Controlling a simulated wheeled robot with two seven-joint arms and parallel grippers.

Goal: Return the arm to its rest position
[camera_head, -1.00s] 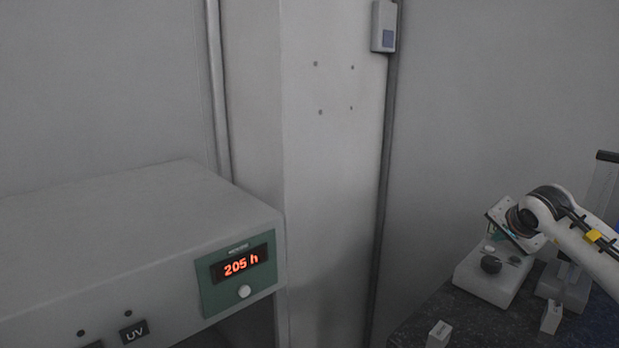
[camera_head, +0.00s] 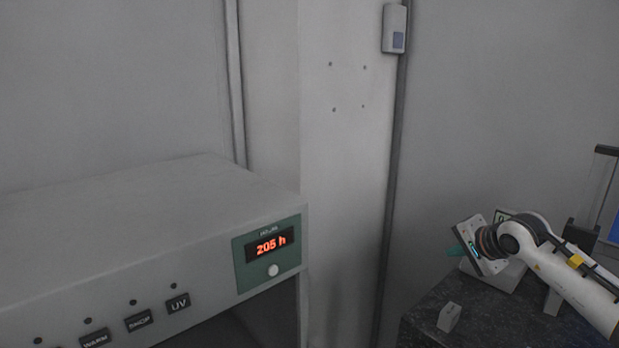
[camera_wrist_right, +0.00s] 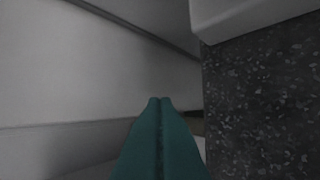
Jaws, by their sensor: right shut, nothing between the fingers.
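My right arm (camera_head: 560,272) comes in from the right edge of the head view, white with dark joints, and reaches over the dark speckled bench. Its gripper (camera_head: 457,248) is at the arm's left end, near the bench's back left, with only a bit of the teal fingers showing. In the right wrist view the teal fingers (camera_wrist_right: 159,102) are pressed together, shut and empty. They point past the bench's edge along a pale wall. My left arm and gripper are not in view.
The speckled bench (camera_head: 485,318) is at right, also close on the right in the wrist view (camera_wrist_right: 265,100). A white device (camera_head: 500,275) is partly behind my gripper.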

